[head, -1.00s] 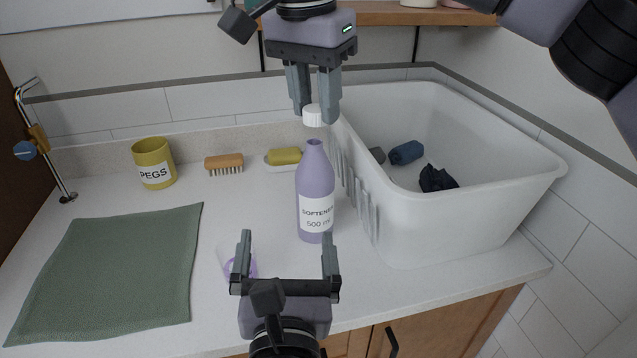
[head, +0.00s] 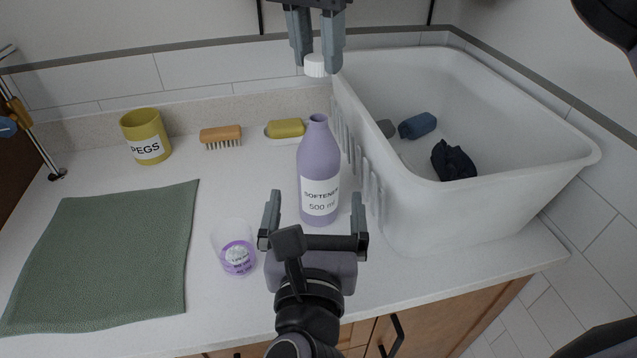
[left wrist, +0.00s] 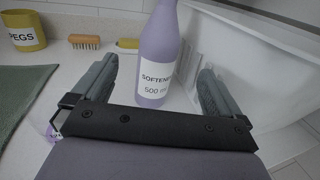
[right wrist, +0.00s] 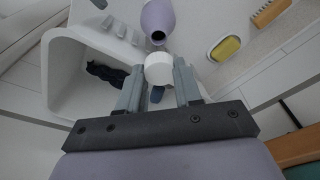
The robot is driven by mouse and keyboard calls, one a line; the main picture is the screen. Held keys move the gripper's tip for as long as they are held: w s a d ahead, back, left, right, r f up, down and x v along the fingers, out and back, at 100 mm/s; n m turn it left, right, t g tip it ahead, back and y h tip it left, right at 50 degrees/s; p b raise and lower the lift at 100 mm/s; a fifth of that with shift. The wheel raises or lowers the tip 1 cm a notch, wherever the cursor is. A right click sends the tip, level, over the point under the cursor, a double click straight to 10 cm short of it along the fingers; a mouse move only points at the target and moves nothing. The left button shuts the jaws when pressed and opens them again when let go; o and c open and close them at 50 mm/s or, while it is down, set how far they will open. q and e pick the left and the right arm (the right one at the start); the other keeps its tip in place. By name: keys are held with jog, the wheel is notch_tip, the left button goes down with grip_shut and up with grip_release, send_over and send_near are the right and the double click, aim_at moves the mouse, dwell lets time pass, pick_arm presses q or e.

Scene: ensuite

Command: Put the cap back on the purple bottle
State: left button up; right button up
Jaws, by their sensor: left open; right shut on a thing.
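A green cloth (head: 105,255), a yellow PEGS pot (head: 146,137), a brush (head: 221,135) and a yellow soap (head: 286,128) lie further left and back.

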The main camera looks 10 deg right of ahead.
pick_arm(q)
jog(key=x, duration=1.1)
jog(key=c, duration=1.5)
pick_arm(e)
send_over(319, 118)
jog(key=shift+a+f, duration=0.1)
jog(key=shift+f, duration=2.4)
jog(key=shift+f, duration=0.9)
jog(key=shift+f, duration=0.55)
